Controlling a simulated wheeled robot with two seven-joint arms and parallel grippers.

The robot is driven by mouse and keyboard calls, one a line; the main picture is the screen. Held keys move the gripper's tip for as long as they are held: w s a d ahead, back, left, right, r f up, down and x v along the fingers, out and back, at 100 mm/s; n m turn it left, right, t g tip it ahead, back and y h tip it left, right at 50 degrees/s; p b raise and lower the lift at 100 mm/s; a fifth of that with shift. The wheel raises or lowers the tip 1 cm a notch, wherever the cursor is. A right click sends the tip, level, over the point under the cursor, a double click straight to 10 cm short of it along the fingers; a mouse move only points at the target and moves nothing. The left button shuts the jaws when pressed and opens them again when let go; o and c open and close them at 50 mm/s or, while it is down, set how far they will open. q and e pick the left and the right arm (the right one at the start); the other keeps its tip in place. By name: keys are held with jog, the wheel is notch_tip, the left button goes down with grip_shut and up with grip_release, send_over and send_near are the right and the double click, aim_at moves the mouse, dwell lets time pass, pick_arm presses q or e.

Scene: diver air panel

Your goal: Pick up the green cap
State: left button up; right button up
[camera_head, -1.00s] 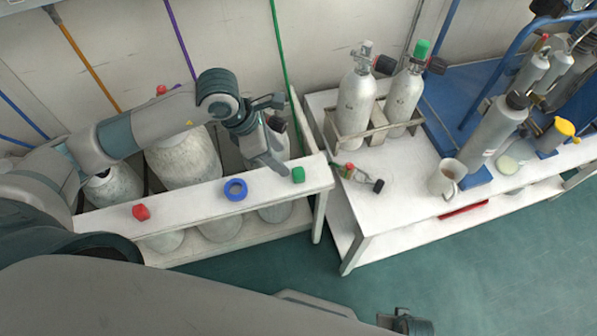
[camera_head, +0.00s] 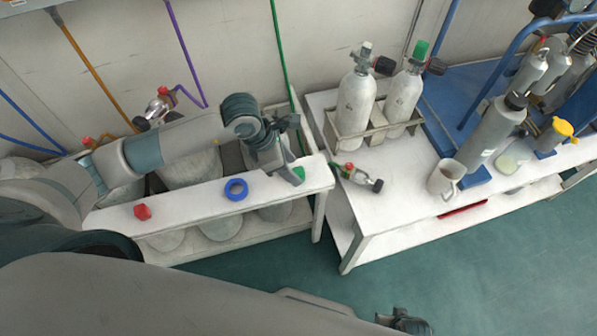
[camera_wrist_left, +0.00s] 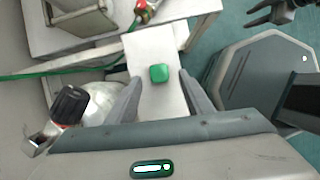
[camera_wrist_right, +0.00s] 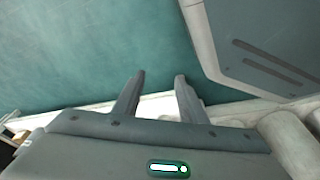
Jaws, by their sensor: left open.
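The green cap (camera_head: 300,173) sits on the right end of the white shelf above the large cylinders, partly hidden by my left gripper (camera_head: 291,172) in the head view. In the left wrist view the cap (camera_wrist_left: 159,73) lies between the lines of the two open fingers, just past their tips, with bare shelf around it. My left gripper is empty; I cannot tell its exact height above the cap. My right gripper (camera_wrist_right: 159,78) is open and empty over the floor, away from the shelf.
On the same shelf (camera_head: 190,202) are a blue ring (camera_head: 236,189) and a red cap (camera_head: 142,212). Large cylinders stand behind and below it. The right-hand bench (camera_head: 400,210) holds two small cylinders in a rack, a valve fitting (camera_head: 358,178) and a mug (camera_head: 443,180).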

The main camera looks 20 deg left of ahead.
aim_at(296, 171)
pick_arm(q)
jog(key=shift+x, duration=1.65)
jog(key=c, duration=1.1)
